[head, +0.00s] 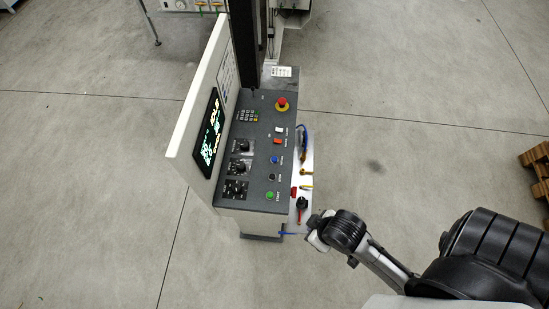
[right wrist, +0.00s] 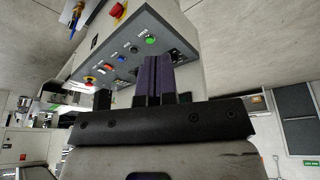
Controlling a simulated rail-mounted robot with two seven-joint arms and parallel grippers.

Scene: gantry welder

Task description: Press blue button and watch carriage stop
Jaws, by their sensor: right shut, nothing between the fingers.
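The blue button (head: 275,160) sits on the sloped dark panel of the control console (head: 255,112), between a black button (head: 272,177) and an orange-red switch (head: 278,141). It also shows in the right wrist view (right wrist: 120,57), left of my gripper's fingers. My right gripper (head: 313,227) is at the console's front right corner in the head view, apart from the blue button. In the right wrist view its dark fingers (right wrist: 158,72) are together and empty, pointing toward the panel near the green button (right wrist: 151,40). My left gripper is not in view. I cannot make out the carriage.
A lit display (head: 211,133) stands upright on the console's left side. A red emergency stop (head: 282,104) sits at the panel's far end. A side shelf (head: 304,180) holds small tools along the console's right edge. The floor around is mostly clear; a wooden pallet (head: 537,162) lies far right.

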